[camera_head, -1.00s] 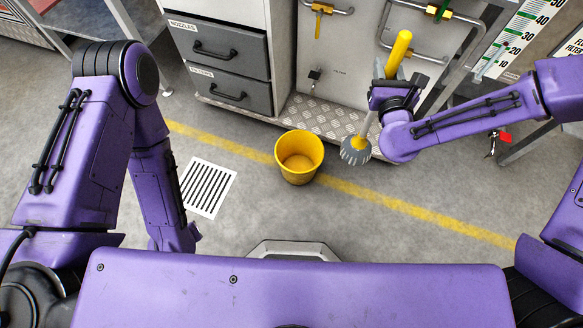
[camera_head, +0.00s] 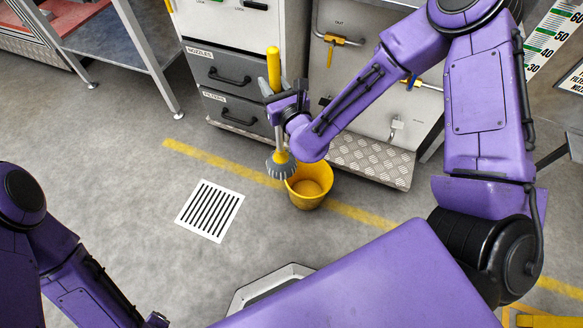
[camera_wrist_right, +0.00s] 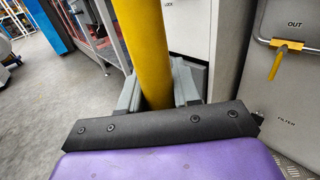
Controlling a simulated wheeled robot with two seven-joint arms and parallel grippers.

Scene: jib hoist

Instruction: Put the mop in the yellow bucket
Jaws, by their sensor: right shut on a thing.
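The mop (camera_head: 273,68) has a yellow grip end and a grey head (camera_head: 280,164) hanging down, with the shaft near upright. My right gripper (camera_head: 274,95) is shut on its handle. In the right wrist view the yellow handle (camera_wrist_right: 149,60) stands between the grey fingers of the right gripper (camera_wrist_right: 158,88). The yellow bucket (camera_head: 312,190) stands upright on the floor. The mop head overlaps the bucket's left rim in the head view; I cannot tell its height above it. My forearm is close above the bucket's back rim in the picture. My left gripper is out of view.
A grey cabinet with drawers (camera_head: 232,75) and a panel with pipes (camera_head: 345,85) stand behind the bucket, over a metal tread-plate step (camera_head: 370,163). A white floor grate (camera_head: 210,210) lies left of the bucket. The floor at left is clear.

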